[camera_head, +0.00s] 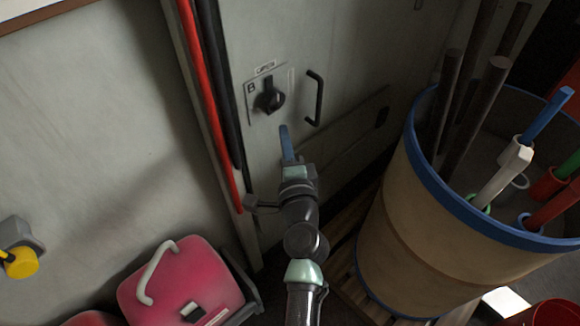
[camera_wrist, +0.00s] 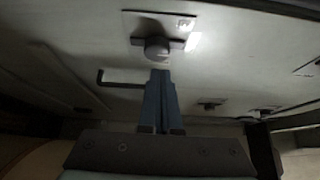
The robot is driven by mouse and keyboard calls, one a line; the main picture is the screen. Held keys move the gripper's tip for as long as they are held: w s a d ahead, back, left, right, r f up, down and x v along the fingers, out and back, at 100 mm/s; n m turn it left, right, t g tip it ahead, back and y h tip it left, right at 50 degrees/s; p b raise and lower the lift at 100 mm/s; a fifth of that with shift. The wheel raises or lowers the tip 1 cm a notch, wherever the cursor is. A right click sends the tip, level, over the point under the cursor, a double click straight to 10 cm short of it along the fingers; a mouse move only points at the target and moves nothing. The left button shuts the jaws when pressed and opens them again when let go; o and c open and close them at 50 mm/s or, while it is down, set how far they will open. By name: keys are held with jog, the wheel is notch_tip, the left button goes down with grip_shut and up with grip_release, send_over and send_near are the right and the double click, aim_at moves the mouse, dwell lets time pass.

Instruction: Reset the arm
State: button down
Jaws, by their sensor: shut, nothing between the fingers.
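My gripper (camera_head: 285,131) is in front of a grey cabinet door (camera_head: 350,50) in the head view, just below a black rotary knob (camera_head: 269,98) on a labelled plate. Its blue fingers are together and empty. In the wrist view my gripper (camera_wrist: 160,74) points at the same knob (camera_wrist: 157,48), with the fingertips close under it; I cannot tell whether they touch it. A black handle (camera_head: 316,98) is on the door right of the knob, and this handle also shows in the wrist view (camera_wrist: 118,84).
A large tan drum with a blue rim (camera_head: 400,215) holds rods and coloured tools at the right. Red and black cables (camera_head: 205,90) run down the wall at left. A pink case (camera_head: 180,287) and a yellow knob (camera_head: 20,262) are at lower left.

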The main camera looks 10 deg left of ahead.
jog(key=s, duration=0.5)
jog(key=shift+s+d+f+b, duration=0.25)
jog(key=shift+s+f+b, duration=0.05)
jog(key=shift+f+b, duration=0.1)
jog(key=d+r+n+t, duration=0.2)
jog(key=r+n, duration=0.4)
jog(key=r, duration=0.9)
jog(key=d+r+n+t, duration=0.1)
jog(key=r+n+t, duration=0.3)
jog(key=r, duration=1.1)
jog(key=s+d+r+n+t+h, duration=0.2)
jog(key=s+r, duration=0.4)
jog(key=r, duration=0.3)
jog(key=s+d+r+n+t+h, duration=0.2)
jog(key=s+d+r+h, duration=0.2)
jog(key=r, duration=0.6)
jog(key=shift+s+d+r+h, duration=0.15)
jog(key=shift+s+h, duration=0.15)
jog(key=shift+s, duration=0.85)
